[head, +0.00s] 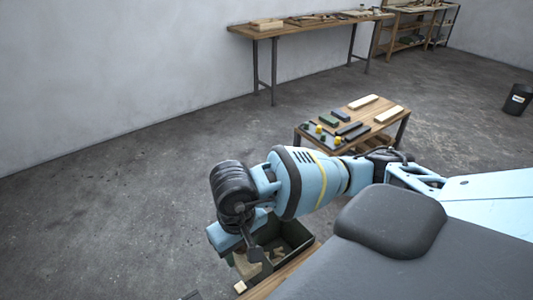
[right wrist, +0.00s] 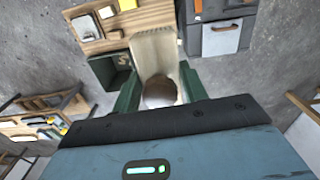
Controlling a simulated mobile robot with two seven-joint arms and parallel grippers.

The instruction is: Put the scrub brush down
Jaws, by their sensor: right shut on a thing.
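My right gripper (right wrist: 160,86) is shut on the scrub brush (right wrist: 155,52), with a green finger on each side in the right wrist view. The brush has a pale, wide body and a round brown knob between the fingers. In the head view my right gripper (head: 252,250) points down at the bottom, beside a dark green open box (head: 294,236). The brush is mostly hidden there. The wrist view shows a wooden surface (right wrist: 150,17) beyond the brush; I cannot tell whether they touch. My left gripper is not in view.
The green box also shows in the wrist view (right wrist: 104,70), with dark grey containers (right wrist: 222,38) at the right. A low table (head: 350,125) with blocks stands farther off. A long bench (head: 300,30) lines the wall, and a black bin (head: 517,99) stands at right. Open floor lies left.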

